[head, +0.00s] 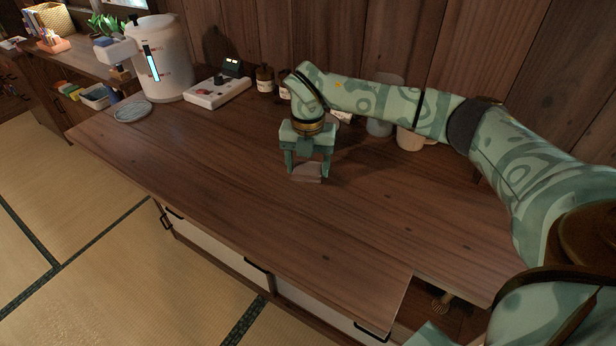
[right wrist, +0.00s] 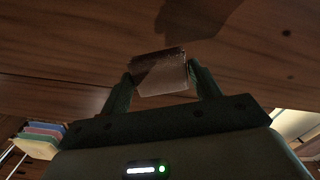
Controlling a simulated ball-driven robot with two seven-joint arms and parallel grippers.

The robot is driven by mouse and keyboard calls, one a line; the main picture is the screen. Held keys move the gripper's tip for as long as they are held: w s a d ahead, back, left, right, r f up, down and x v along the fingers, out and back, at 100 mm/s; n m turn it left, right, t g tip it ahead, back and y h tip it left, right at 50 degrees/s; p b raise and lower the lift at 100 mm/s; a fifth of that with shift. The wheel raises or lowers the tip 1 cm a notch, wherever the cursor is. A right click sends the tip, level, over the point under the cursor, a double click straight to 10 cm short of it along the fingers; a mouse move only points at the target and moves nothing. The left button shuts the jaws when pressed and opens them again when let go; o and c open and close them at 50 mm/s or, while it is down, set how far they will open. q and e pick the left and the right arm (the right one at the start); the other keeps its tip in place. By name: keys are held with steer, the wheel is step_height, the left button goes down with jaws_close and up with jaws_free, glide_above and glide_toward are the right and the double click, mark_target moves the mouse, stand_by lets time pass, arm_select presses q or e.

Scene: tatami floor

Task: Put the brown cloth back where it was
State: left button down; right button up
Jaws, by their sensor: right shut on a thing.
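The brown cloth (head: 307,173) is a small, flat, folded-looking piece over the middle of the wooden counter. My right gripper (head: 307,160) points down and is shut on it, with one finger at each side. In the right wrist view the cloth (right wrist: 160,74) sits between the two fingertips (right wrist: 160,82), its far part standing out past them. The cloth is at or just above the counter surface (head: 220,210); I cannot tell whether it touches. My left gripper is not in view.
A white water dispenser (head: 165,58), a grey round mat (head: 132,111) and a white switch box (head: 217,92) stand at the left. Dark bottles (head: 265,79) and a beige mug (head: 410,138) are along the back wall. The counter's front and left middle are clear.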

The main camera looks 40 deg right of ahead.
mark_target(309, 166)
steer(key=f, duration=0.1)
steer(key=f+b, duration=0.1)
steer(key=f, duration=0.2)
steer(key=shift+w+d+f+b, duration=0.1)
steer(key=shift+d+f+b, duration=0.05)
steer(key=shift+d+b, duration=0.15)
steer(key=shift+a+r, duration=0.1)
steer(key=shift+r, duration=0.15)
steer(key=o, duration=0.9)
steer(key=shift+f, duration=0.15)
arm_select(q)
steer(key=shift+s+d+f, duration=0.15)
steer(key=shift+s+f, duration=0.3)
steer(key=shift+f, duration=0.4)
arm_select(e)
steer(key=shift+o, duration=0.2)
step_height(309, 166, up, 12)
steer(key=p, duration=0.4)
steer(key=shift+r+p, duration=0.2)
steer(key=shift+p, duration=0.2)
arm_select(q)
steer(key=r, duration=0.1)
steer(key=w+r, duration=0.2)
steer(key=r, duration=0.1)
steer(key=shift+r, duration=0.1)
arm_select(e)
steer(key=shift+f, duration=0.1)
